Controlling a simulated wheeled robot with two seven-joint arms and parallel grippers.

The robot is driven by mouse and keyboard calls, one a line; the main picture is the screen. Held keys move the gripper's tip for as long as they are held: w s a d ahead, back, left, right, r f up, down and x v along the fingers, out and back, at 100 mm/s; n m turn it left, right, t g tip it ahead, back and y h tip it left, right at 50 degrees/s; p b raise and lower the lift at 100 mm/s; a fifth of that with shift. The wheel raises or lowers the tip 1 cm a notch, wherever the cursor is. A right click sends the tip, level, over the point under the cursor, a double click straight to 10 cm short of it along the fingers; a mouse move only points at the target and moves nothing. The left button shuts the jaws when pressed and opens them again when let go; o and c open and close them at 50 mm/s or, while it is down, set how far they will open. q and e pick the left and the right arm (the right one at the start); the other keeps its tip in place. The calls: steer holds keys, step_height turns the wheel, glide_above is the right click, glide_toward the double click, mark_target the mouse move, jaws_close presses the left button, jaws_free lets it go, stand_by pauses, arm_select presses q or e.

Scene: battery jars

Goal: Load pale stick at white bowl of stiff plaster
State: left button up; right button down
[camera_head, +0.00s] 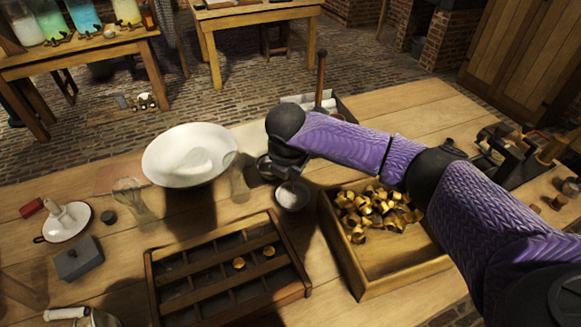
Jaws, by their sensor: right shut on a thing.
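The white bowl (158,158) stands on the table left of centre, with a pale mound of plaster (194,160) inside. My right gripper (270,168) is at the bowl's right side, above and behind a small bowl of white material (292,196). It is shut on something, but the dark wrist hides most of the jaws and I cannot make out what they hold. I cannot clearly pick out the pale stick. My left gripper is not in view.
Clear glass jars stand close to the bowl at its right (240,182) and left (138,200). A divided wooden tray (228,298) lies in front. A box of brass pieces (400,278) is under my right arm. An upright brown rod (321,80) stands behind.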

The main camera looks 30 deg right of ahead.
steer(key=shift+f, duration=0.55)
stand_by(0.7)
steer(key=shift+s+f, duration=0.1)
stand_by(1.6)
steer(key=shift+p, duration=0.35)
step_height(320, 180, up, 7)
steer(key=p, duration=0.8)
